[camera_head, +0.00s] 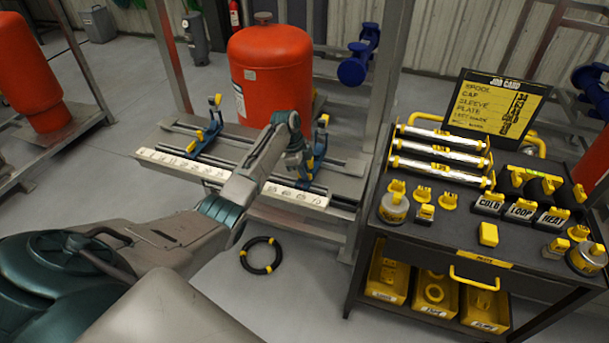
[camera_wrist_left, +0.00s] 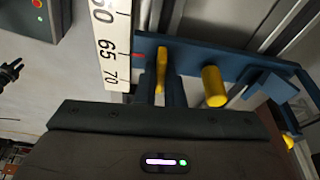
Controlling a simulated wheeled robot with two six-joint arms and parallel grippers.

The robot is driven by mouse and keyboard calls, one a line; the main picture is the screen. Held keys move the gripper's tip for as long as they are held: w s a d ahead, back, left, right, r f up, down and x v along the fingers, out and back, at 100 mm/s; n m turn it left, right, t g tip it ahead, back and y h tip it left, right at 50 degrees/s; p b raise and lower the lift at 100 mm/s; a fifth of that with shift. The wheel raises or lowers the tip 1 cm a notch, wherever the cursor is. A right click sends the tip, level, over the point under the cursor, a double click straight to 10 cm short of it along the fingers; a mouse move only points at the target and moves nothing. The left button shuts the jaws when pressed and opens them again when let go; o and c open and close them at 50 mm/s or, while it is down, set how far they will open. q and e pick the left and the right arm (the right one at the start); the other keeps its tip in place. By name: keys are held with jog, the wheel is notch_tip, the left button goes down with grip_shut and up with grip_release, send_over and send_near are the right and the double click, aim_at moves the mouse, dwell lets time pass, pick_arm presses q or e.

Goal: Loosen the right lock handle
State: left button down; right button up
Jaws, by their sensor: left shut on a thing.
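My left arm reaches across the head view to the blue right carriage (camera_head: 319,147) on the rails in front of the red tank. My left gripper (camera_head: 303,168) is at this carriage and partly hides it. In the left wrist view, my left gripper (camera_wrist_left: 162,88) is shut on a slim yellow lock handle (camera_wrist_left: 162,66) beside the blue bar (camera_wrist_left: 188,56). A thicker yellow knob (camera_wrist_left: 214,87) stands to its right, apart from the fingers. The handle's lower end is hidden. A similar left carriage (camera_head: 207,135) with yellow parts sits farther left. My right gripper is not in view.
A white scale (camera_head: 225,176) runs along the rail front; it shows 65 and 70 in the wrist view. The red tank (camera_head: 270,65) stands behind. A tool cart (camera_head: 420,235) is at right. A black ring (camera_head: 261,256) lies on the floor.

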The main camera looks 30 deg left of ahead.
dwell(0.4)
pick_arm(q)
jog(key=shift+m, duration=0.4)
jog(key=c, duration=1.5)
grip_release()
jog(key=shift+c, duration=0.2)
jog(key=shift+r+p, duration=2.95)
jog(key=shift+r, duration=0.65)
